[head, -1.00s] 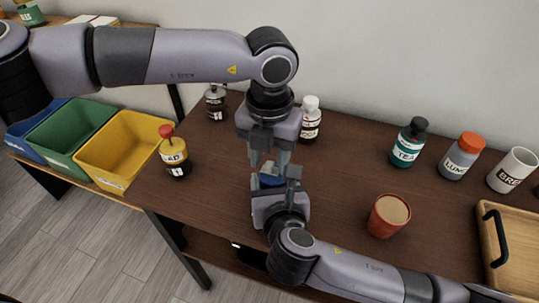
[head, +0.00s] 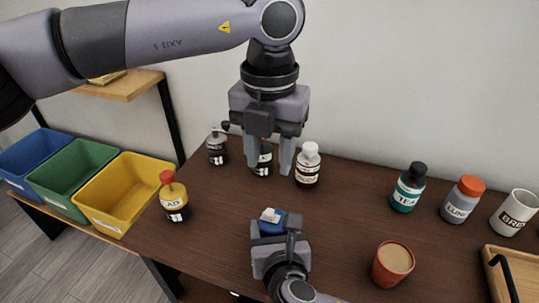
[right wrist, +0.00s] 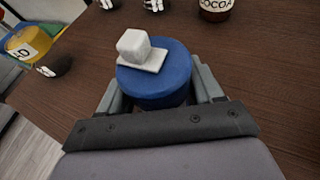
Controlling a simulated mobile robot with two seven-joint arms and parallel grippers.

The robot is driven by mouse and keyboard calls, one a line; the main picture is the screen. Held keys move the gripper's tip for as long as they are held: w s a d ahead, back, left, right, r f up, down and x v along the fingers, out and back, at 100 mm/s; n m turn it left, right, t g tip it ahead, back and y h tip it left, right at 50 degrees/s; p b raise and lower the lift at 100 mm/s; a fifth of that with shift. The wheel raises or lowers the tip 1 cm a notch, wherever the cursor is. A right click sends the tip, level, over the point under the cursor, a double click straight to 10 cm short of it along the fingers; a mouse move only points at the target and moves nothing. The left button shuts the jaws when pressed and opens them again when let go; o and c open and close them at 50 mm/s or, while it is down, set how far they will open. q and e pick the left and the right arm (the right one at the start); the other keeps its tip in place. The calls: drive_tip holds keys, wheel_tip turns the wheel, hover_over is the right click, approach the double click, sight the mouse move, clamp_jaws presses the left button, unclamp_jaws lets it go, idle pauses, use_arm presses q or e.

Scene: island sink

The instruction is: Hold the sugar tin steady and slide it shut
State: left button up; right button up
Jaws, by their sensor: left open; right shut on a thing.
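The sugar tin is a round blue tin (head: 280,222) on the dark table; it also shows in the right wrist view (right wrist: 165,88). On its blue top lies a thin white slab with a white cube (right wrist: 134,45) on it, a little left of the middle in the right wrist view. My right gripper (head: 276,238) is shut on the tin, one finger on each side, and partly hides it in the head view. My left gripper (head: 270,168) is open and empty, fingers pointing down, above and apart from the tin.
A dark labelled jar (head: 262,168) shows behind my left gripper, and a cocoa bottle (head: 308,168) stands beside it. A yellow bottle (head: 174,202) stands left, a red cup (head: 392,264) right. A tea bottle (head: 408,190) and a wooden tray (head: 495,253) are farther right.

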drive_tip(key=o, duration=1.2)
